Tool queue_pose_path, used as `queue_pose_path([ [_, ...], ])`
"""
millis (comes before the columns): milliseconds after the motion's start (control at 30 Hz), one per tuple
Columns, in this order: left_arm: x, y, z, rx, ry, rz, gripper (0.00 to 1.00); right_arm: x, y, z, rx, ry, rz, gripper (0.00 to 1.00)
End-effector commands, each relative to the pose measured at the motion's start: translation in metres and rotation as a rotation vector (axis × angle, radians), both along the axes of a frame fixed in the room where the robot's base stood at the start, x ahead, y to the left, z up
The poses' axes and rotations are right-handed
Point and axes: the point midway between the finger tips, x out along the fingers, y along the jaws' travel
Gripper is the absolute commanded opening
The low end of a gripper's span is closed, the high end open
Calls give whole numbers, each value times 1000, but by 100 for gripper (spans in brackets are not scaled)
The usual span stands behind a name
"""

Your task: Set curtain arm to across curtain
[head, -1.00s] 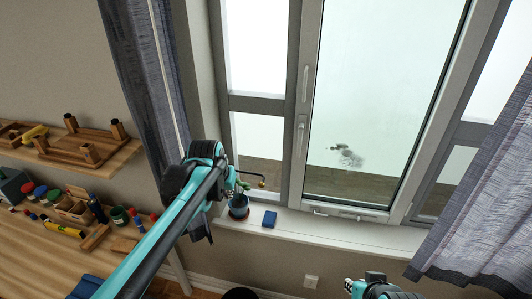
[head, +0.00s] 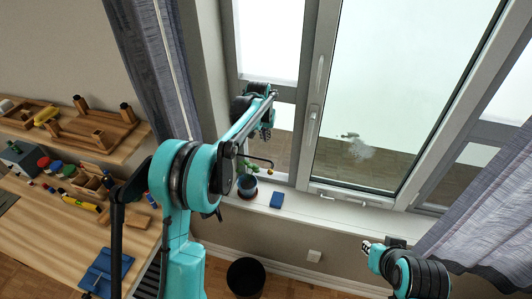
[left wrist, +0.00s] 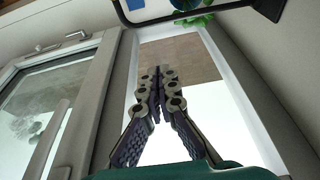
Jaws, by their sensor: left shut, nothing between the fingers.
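The curtain arm appears to be a thin dark rod (head: 262,159) with a small gold tip, sticking out from the left side of the window above the potted plant. The left curtain (head: 150,85) hangs grey at the window's left. My left gripper (head: 268,133) is in front of the narrow left pane, above the rod and apart from it. In the left wrist view its fingers (left wrist: 158,90) are together and empty, and a dark bar (left wrist: 205,14) crosses the top. My right gripper (head: 368,246) is low at the right below the sill; its finger gap is unclear.
The right curtain (head: 480,220) hangs at the right. A desk (head: 50,225) with tools and a shelf is at the left. A black bin (head: 245,276) stands on the floor.

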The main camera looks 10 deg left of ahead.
Motion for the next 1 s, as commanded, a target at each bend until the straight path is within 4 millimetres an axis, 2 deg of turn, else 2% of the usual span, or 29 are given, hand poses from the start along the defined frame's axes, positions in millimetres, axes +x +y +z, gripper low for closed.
queue_pose_path([
  [167,1,0,-4,0,0,0,0,0,0,0,0,0,0,19],
  [267,5,0,-14,0,0,0,0,0,0,0,0,0,0,19],
  [733,32,-1,-99,0,-1,0,0,0,0,1,0,0,0,19],
  [800,17,-1,-91,0,-1,0,0,0,0,4,0,0,0,19],
  [1000,-4,0,-87,0,-1,0,0,0,0,6,0,0,0,19],
])
